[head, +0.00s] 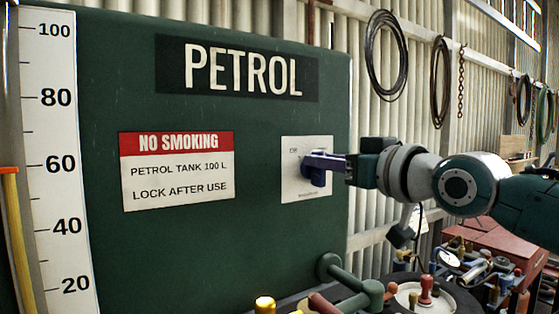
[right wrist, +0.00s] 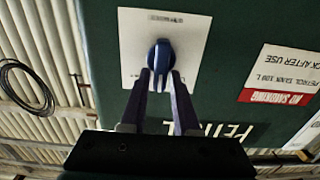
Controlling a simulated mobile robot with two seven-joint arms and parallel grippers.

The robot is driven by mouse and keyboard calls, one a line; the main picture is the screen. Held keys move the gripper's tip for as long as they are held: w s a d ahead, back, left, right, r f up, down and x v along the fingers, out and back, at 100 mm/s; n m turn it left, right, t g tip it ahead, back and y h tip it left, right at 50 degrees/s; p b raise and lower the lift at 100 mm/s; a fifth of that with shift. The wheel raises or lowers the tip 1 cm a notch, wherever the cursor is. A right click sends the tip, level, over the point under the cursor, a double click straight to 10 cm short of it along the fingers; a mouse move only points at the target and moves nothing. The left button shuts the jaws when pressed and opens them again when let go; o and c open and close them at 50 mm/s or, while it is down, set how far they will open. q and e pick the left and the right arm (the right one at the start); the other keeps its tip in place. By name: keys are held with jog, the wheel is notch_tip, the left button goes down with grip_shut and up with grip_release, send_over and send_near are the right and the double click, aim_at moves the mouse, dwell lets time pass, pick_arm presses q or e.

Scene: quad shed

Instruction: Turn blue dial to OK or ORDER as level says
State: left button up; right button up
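The blue dial (right wrist: 161,55) sits on a white plate (head: 306,185) on the dark green petrol tank (head: 250,240). My right gripper (head: 312,162) reaches in from the right at the dial. In the right wrist view its two dark fingers (right wrist: 160,80) lie on either side of the dial's grip and appear closed on it. The fingers hide much of the dial in the head view. The plate's lettering is too small to read. The white level scale (head: 62,130) stands at the left. Beside it, the yellow gauge column (head: 17,235) has an orange top (head: 8,170) slightly below the 60 mark. My left gripper is not in view.
A NO SMOKING sign (head: 177,170) is on the tank left of the dial. Several valves and fittings crowd the lower right, with a red box (head: 490,245) behind them. Coiled cables (head: 387,55) hang on the corrugated wall.

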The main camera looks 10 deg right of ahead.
grip_shut()
jog(key=shift+n, duration=0.4)
jog(key=n, duration=0.5)
jog(key=a+n, duration=0.1)
jog(key=n, duration=0.2)
jog(key=shift+s+f+b, duration=0.2)
jog(key=shift+f+b, duration=0.05)
jog(key=shift+b, duration=0.05)
jog(key=shift+a, duration=0.1)
dwell(0.4)
jog(key=shift+o, duration=1.9)
grip_release()
